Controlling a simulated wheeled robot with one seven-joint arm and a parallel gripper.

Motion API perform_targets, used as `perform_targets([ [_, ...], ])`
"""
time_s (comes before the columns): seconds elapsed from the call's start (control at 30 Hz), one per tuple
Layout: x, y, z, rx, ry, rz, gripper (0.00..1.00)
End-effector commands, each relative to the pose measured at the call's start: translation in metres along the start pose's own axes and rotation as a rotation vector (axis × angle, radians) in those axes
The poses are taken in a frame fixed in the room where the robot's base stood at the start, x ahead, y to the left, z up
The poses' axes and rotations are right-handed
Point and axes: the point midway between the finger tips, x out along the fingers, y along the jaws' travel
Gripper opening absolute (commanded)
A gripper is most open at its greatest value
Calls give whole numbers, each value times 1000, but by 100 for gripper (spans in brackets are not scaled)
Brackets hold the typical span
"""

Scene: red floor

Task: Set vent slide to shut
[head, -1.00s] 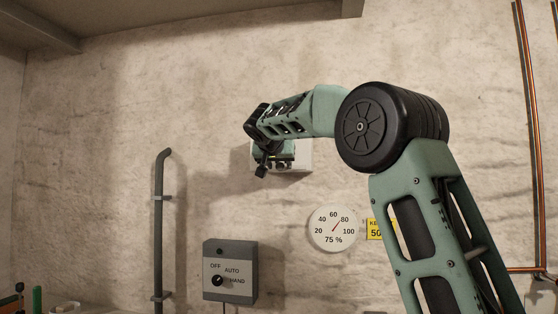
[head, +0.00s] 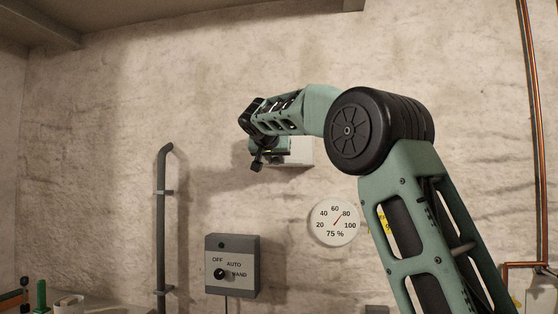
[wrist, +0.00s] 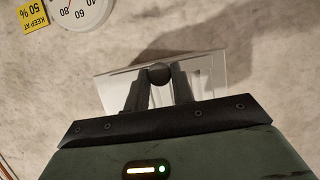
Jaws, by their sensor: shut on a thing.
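The vent is a pale plate on the wall, partly hidden behind my gripper in the head view (head: 301,152). In the wrist view the plate (wrist: 208,76) shows tilted, with slots or ridges near its right end. A dark round knob (wrist: 159,74) stands out from it. My gripper (wrist: 158,82) has its two fingers closed on this knob, one on each side. In the head view my gripper (head: 257,163) is at the plate's left part. Its fingertips are hard to make out there.
A round gauge (head: 334,223) reads 75 %. A yellow sign (wrist: 34,16) says "KEEP AT 50 %". A grey switch box (head: 232,266) marked OFF, AUTO, HAND is below. A dark vertical pipe (head: 164,230) stands left. Bare wall lies left of my gripper.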

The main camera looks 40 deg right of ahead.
Motion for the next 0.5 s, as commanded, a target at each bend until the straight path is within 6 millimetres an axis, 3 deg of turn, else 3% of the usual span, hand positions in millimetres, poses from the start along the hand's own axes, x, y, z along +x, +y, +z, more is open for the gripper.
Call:
perform_targets([
  [0.13, -2, -4, -1, 0, 3, -11, 0],
  [0.17, -2, -4, -1, 0, 4, -11, 30],
  [0.2, -2, -4, -1, 0, 4, -12, 41],
  [0.23, -2, -4, -1, 0, 3, -11, 46],
  [0.5, -2, -2, -1, 0, 2, -8, 46],
])
